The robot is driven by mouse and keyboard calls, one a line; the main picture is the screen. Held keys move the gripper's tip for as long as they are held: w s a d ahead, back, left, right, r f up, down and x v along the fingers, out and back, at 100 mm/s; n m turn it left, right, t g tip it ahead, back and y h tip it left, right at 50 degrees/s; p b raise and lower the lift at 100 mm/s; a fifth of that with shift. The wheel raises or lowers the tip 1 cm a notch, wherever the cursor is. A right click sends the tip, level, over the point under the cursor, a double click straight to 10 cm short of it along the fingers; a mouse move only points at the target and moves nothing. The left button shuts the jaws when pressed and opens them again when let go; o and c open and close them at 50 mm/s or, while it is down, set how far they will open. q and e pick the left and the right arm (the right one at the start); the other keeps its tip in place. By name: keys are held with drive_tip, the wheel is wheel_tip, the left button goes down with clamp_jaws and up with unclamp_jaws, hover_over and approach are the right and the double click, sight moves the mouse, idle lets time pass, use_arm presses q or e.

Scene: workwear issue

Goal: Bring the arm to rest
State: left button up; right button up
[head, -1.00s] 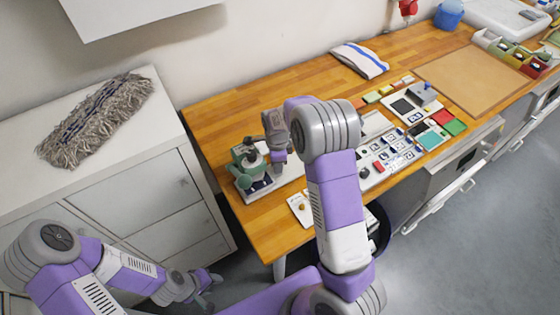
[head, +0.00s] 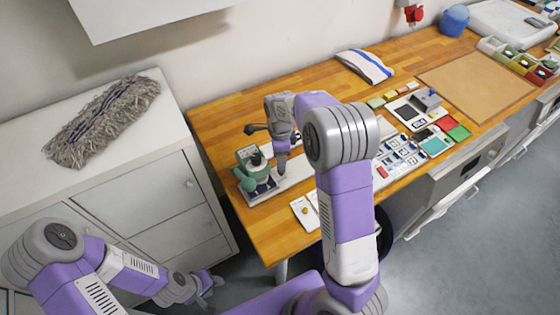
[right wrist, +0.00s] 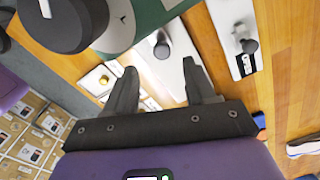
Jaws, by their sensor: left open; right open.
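My left gripper (head: 212,288) hangs low in the head view, in front of the cabinet and clear of the table; its jaws are open and empty. My right gripper (head: 266,140) is above the left end of the wooden table (head: 225,117), over a green press-like device (head: 247,168) with a dark knob. In the right wrist view, the right gripper (right wrist: 160,80) has its two dark fingers spread with nothing between them. The green device (right wrist: 145,18) and its round black knob (right wrist: 65,22) are close beside the fingers. My right forearm hides part of the table.
A grey mop head (head: 102,120) lies on the white cabinet (head: 135,200) at left. A board with small labelled parts (head: 400,155), a folded striped cloth (head: 365,66) and a brown mat (head: 475,83) lie on the table. A dark bin (head: 384,230) stands below its front edge.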

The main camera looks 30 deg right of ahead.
drive_tip(key=shift+r, duration=0.4)
drive_tip(key=shift+r, duration=0.1)
